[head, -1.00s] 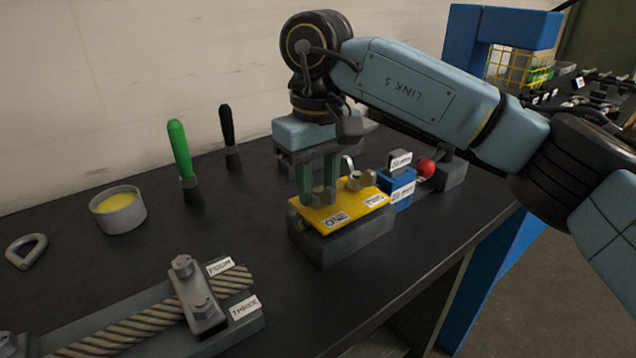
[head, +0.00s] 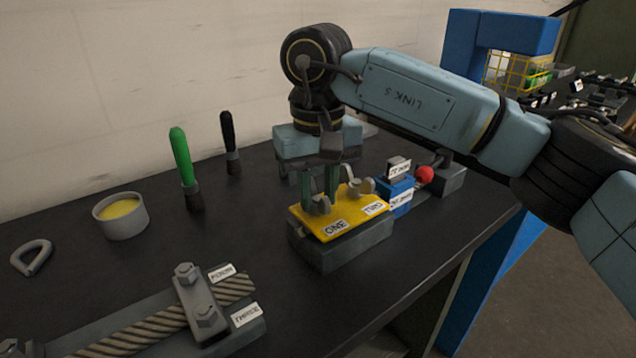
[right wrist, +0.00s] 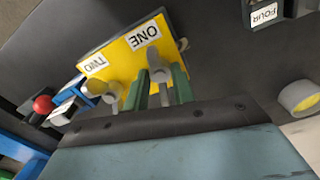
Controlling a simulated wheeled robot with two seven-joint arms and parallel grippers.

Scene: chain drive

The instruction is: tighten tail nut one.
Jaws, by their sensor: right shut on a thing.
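A yellow plate marked ONE and TWO (head: 345,211) lies on a grey block. Tail nut one (head: 320,205) is a grey winged nut beside the label ONE, partly hidden by my fingers. My right gripper (head: 319,188) comes down from above, with its green fingers on both sides of nut one. In the right wrist view, nut one (right wrist: 158,68) shows between the two green fingers (right wrist: 160,88), which are shut on it. Tail nut two (head: 361,187) stands to the right and is free. My left gripper is not in view.
A rope clamp (head: 199,300) with labels FOUR and THREE lies at the front left. A cup of yellow stuff (head: 121,217), a green-handled tool (head: 185,165) and a black-handled one (head: 229,140) stand left. A blue block (head: 397,195) and a red ball (head: 425,174) are close right.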

